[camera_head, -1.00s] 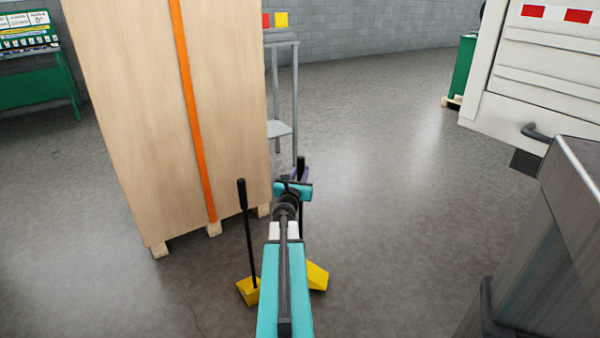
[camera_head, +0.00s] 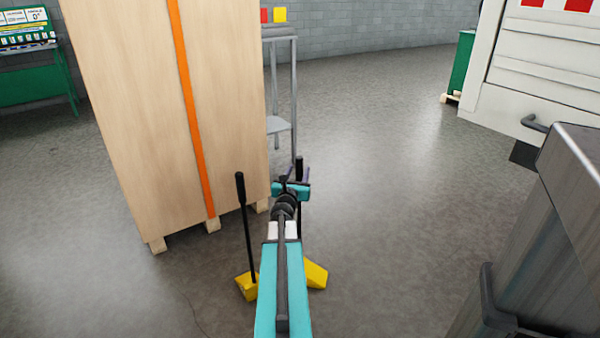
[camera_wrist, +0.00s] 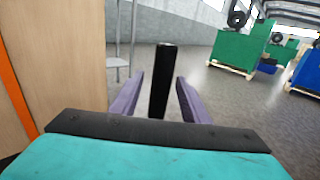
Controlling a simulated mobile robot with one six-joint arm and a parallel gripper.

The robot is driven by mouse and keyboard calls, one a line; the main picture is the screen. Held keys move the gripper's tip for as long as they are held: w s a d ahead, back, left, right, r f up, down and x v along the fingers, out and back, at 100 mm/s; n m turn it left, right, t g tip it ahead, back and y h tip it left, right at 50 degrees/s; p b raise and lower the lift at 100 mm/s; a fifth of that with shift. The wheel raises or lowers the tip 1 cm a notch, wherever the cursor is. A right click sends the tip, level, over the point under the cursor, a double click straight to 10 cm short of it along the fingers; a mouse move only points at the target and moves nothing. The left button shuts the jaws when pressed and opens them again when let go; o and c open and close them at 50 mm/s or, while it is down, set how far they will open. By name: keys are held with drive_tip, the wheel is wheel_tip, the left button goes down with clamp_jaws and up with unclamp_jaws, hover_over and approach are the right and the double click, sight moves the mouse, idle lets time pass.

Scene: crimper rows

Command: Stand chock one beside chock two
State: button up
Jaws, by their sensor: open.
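Two yellow wedge chocks with upright black handles stand on the floor, partly hidden by my arm. The left chock (camera_head: 246,287) has its handle (camera_head: 243,215) in the clear, left of my arm. The right chock (camera_head: 316,274) shows to the right of my arm. A black handle top (camera_head: 299,163) rises at my gripper (camera_head: 303,174), apparently that of the right chock. In the wrist view, my gripper (camera_wrist: 159,84) is open, with a black handle (camera_wrist: 160,88) upright between its purple fingers and a gap on both sides. I cannot tell which chock is one or two.
A tall wooden crate (camera_head: 140,110) with an orange strap stands on a pallet close behind the left chock. A grey metal stand (camera_head: 278,125) is beyond it. A steel cabinet (camera_head: 560,240) is at the lower right. Open floor lies between, right of my arm.

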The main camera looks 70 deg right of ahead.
drive_tip(key=shift+a, duration=0.1)
drive_tip(key=p+v, duration=0.2)
drive_tip(key=v, duration=0.6)
drive_tip(key=shift+a, duration=0.3)
drive_tip(key=p+v, duration=0.2)
drive_tip(key=p, duration=0.5)
drive_tip(key=shift+s+r+p, duration=0.1)
drive_tip(key=shift+s+p, duration=0.1)
drive_tip(key=shift+p, duration=0.1)
drive_tip(key=shift+a+p, duration=0.45)
drive_tip(key=shift+p, duration=0.55)
drive_tip(key=shift+a, duration=0.1)
idle(0.4)
